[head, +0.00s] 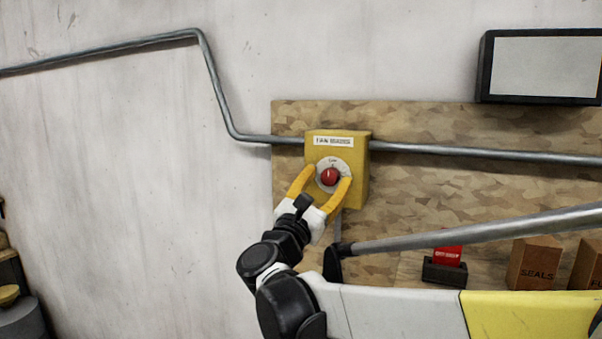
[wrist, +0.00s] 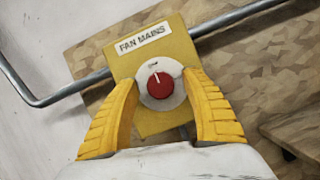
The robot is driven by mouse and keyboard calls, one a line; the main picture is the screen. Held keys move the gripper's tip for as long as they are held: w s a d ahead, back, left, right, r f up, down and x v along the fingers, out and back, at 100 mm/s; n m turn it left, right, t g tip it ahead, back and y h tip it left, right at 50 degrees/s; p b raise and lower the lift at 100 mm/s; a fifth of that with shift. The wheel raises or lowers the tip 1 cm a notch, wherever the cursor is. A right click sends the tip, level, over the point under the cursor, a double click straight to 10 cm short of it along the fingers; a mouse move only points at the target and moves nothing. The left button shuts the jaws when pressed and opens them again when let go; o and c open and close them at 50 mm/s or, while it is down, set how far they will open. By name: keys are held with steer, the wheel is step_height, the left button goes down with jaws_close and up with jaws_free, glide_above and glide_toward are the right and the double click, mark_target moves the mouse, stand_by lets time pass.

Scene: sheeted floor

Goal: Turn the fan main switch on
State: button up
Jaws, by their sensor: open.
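The fan main switch is a yellow box (head: 358,190) on a wood-chip board, with a white label at its top that reads FAN MAINS in the wrist view (wrist: 145,38). A red round knob (head: 329,177) sits on a pale dial plate on its front; the knob also shows in the wrist view (wrist: 160,85), with a white mark pointing roughly up. My gripper (head: 326,181) is open, its two yellow fingers on either side of the knob. In the wrist view the fingertips (wrist: 161,80) flank the dial. I cannot tell whether they touch it.
A grey conduit pipe (head: 480,154) runs along the wall into both sides of the box. A dark-framed panel (head: 545,65) hangs at upper right. A red item in a black holder (head: 445,271) and cardboard boxes, one marked SEALS (head: 533,262), stand at lower right.

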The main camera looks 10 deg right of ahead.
steer(key=shift+w+d+r, duration=0.1)
steer(key=shift+w+d, duration=0.15)
steer(key=shift+w, duration=0.1)
steer(key=c, duration=1.2)
steer(key=shift+m+g+h, duration=0.3)
steer(key=shift+m, duration=0.2)
steer(key=m+g, duration=0.1)
steer(key=m, duration=0.1)
steer(key=m+g+h, duration=0.1)
steer(key=m, duration=0.2)
steer(key=shift+b, duration=0.4)
steer(key=m+g, duration=0.1)
steer(key=m, duration=0.2)
steer(key=m+g, duration=0.1)
steer(key=m, duration=0.2)
steer(key=shift+s+h, duration=0.1)
steer(key=shift+h, duration=0.3)
steer(key=m+g, duration=0.1)
steer(key=m, duration=0.1)
steer(key=m+g+p, duration=0.1)
steer(key=m, duration=0.1)
steer(key=shift+m+y, duration=0.3)
steer(key=shift+m, duration=0.1)
steer(key=m+g+y+p, duration=0.1)
steer(key=m, duration=0.2)
steer(key=shift+m, duration=0.7)
